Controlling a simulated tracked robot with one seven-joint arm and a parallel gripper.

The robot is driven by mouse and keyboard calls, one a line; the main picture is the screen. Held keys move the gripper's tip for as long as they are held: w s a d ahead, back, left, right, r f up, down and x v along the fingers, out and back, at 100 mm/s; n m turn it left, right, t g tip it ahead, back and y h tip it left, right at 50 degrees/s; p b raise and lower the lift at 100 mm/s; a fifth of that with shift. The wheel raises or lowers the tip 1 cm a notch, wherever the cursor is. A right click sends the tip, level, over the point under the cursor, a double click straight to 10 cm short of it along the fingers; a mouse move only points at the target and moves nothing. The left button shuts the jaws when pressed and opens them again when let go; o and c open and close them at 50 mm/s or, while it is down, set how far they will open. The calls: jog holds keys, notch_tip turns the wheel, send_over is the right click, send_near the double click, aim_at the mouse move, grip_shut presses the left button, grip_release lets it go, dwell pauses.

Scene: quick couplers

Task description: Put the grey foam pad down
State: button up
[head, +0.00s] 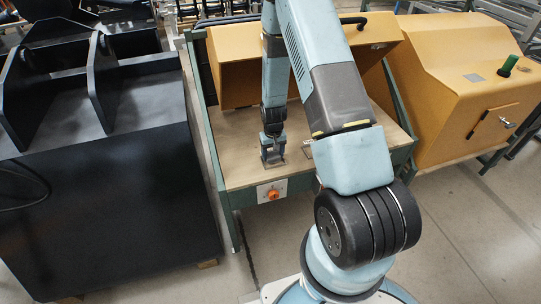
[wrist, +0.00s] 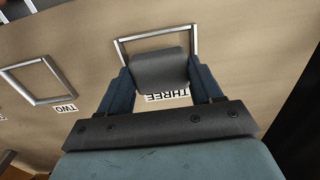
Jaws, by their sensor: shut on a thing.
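My gripper (wrist: 160,72) is shut on the grey foam pad (wrist: 158,66), with one blue finger on each side of it. In the wrist view the pad lies within or just above a thin metal frame (wrist: 197,42) labelled THREE. I cannot tell whether the pad touches the bench top. The near side of that frame is hidden by the pad and fingers. In the head view my gripper (head: 272,150) points down, low over the front part of the wooden bench top (head: 240,170). The pad is too small to make out there.
A second metal frame (wrist: 40,82), empty, has the label TWO (wrist: 66,109) beside it. An orange knob (head: 273,194) is on the bench's front edge. A yellow housing (head: 232,70) stands at the back of the bench. Dark cabinets (head: 110,200) stand at left.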

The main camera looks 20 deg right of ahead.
jog(key=shift+f, duration=0.45)
jog(key=o, duration=1.2)
